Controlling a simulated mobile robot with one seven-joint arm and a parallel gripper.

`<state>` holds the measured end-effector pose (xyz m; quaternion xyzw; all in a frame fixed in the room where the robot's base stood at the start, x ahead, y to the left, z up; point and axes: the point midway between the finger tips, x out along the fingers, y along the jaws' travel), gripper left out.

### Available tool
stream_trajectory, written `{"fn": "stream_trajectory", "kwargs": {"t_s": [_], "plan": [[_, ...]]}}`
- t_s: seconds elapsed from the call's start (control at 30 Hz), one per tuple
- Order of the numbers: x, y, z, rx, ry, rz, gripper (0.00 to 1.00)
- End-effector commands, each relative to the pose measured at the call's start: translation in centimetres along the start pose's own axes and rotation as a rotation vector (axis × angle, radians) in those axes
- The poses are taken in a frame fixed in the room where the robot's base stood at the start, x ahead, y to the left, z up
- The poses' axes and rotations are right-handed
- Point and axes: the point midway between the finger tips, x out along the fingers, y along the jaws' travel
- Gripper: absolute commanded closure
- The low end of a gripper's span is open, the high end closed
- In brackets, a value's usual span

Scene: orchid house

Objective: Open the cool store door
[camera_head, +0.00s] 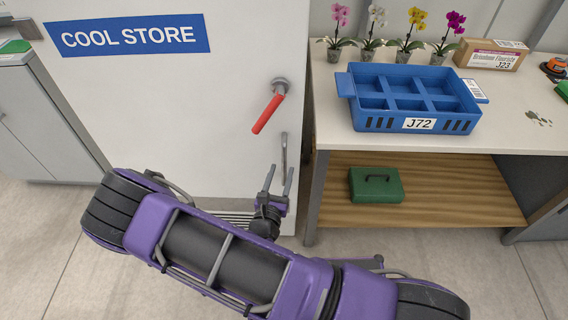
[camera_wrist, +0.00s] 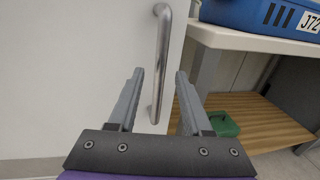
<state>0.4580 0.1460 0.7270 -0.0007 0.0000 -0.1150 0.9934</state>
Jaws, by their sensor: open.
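The white cool store door (camera_head: 190,95) carries a blue "COOL STORE" sign (camera_head: 130,35) and looks closed in the head view. A red lever handle (camera_head: 268,113) slants down to the left from its metal mount. Below it, near the door's right edge, is a vertical metal pull handle (camera_head: 284,155). My gripper (camera_head: 280,170) is open and empty, its fingers pointing at the door by the lower part of the pull handle. In the wrist view the pull handle (camera_wrist: 162,55) shows in line with the gap between my fingers (camera_wrist: 160,74); contact cannot be told.
A bench (camera_head: 400,140) stands right of the door. It bears a blue divided crate (camera_head: 361,122), several potted orchids and a cardboard box (camera_head: 491,61). A green case (camera_head: 375,187) lies on its wooden lower shelf (camera_head: 450,185). Grey cabinets (camera_head: 40,130) stand at left.

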Motion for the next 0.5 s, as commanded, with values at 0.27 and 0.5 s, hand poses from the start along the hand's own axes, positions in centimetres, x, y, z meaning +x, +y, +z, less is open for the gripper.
{"fn": "stream_trajectory", "kwargs": {"t_s": [0.27,0.5], "plan": [[3.6,0.0,0.0,-0.001,0.000,0.000,0.50],[4.2,0.0,0.0,0.000,0.000,0.000,0.50]]}}
